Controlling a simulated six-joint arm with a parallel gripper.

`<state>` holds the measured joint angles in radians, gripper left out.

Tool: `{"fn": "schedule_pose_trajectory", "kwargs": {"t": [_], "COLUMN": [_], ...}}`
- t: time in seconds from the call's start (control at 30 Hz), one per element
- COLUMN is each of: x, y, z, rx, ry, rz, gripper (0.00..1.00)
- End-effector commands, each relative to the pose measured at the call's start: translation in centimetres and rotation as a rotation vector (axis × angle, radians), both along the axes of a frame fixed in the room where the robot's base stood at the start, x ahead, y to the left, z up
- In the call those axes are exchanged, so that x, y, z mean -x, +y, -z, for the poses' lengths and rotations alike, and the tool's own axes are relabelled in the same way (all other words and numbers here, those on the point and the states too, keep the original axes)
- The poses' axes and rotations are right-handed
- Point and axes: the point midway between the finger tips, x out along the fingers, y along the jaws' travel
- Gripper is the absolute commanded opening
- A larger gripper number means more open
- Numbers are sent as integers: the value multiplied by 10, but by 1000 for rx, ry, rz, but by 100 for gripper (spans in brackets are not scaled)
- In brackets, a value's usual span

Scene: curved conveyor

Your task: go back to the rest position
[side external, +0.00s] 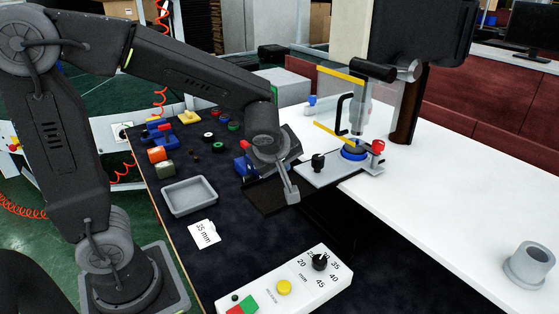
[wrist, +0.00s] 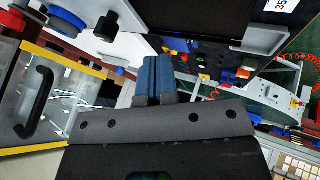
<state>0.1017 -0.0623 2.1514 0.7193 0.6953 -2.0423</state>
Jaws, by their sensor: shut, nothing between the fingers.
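My gripper (wrist: 156,75) shows in the wrist view with its two blue-padded fingers together and nothing between them. In the side external view my arm reaches over the dark work mat (side external: 262,262), with its wrist just left of the clamp fixture. There the fingers are hard to make out behind my wrist. The clamp fixture (side external: 318,176) has a grey base plate, a blue round part (side external: 354,153) and a red knob (side external: 378,146). In the wrist view a black handle (wrist: 35,103) and yellow-edged clear panel show at left.
A grey tray (side external: 189,196) and a "35 mm" card (side external: 204,234) lie at left. A control box (side external: 284,287) with a dial and buttons is in front. Several small coloured parts (side external: 158,154) sit at the back left. The white table at right is mostly clear, with a grey ring part (side external: 529,266).

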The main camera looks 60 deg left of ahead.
Motion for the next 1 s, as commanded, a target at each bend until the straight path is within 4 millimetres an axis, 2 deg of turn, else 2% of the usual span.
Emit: {"fn": "schedule_pose_trajectory", "kwargs": {"t": [0.23,0.37,0.8,1.0], "x": [12,29,116,144], "y": [-6,-7,-28,-41], "z": [-15,-23,-46,-50], "rx": [-8,-39,-214,-309], "ry": [14,71,287,299], "rz": [24,130,859,1166], "gripper": [0,0,0,0]}}
